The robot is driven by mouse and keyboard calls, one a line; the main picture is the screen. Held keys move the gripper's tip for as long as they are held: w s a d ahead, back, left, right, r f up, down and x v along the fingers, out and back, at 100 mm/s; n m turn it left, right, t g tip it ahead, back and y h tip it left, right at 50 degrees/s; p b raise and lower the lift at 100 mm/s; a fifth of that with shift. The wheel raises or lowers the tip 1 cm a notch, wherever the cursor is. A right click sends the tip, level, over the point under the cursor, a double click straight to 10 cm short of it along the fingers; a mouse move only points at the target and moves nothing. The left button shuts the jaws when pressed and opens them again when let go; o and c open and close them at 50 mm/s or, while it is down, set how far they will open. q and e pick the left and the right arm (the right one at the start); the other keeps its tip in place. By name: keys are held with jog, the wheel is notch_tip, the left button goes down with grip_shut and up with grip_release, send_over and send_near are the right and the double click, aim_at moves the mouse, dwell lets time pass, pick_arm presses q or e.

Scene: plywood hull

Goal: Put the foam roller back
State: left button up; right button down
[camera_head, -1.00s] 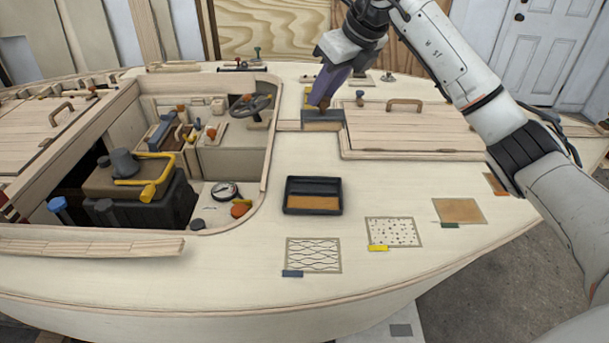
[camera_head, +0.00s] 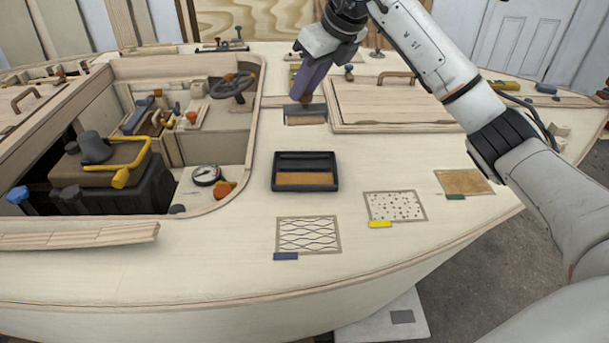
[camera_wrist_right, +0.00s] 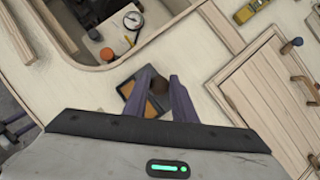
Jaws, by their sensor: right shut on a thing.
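My right gripper (camera_head: 305,90) has dark purple fingers closed on the brown handle of a tool, which I take to be the foam roller (camera_head: 306,115). Its wide head, grey above and tan below, hangs under the fingers over the deck, left of the hatch; I cannot tell whether it touches. In the right wrist view the brown handle end (camera_wrist_right: 160,85) shows between the fingers. A black tray (camera_head: 306,158) with an orange-brown bottom sits on the deck nearer to me. My left gripper is not in view.
The wooden hatch (camera_head: 400,105) with its handle lies right of the gripper. The cockpit opening with a steering wheel (camera_head: 232,88) and gauge (camera_head: 206,175) is at left.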

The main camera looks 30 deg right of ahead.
aim_at(311, 125)
jog(key=shift+f+b, duration=0.3)
jog(key=shift+f, duration=0.55)
notch_tip(311, 125, down, 5)
jog(key=shift+f, duration=0.2)
notch_tip(311, 125, down, 4)
jog(key=shift+f, duration=0.1)
jog(key=c, duration=1.5)
grip_release()
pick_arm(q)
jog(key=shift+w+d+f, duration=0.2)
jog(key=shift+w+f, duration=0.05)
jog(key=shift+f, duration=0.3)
pick_arm(e)
jog(key=shift+o, duration=0.2)
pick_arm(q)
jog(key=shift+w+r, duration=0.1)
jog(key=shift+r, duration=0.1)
pick_arm(e)
jog(key=v, duration=1.2)
jog(key=shift+d, duration=0.1)
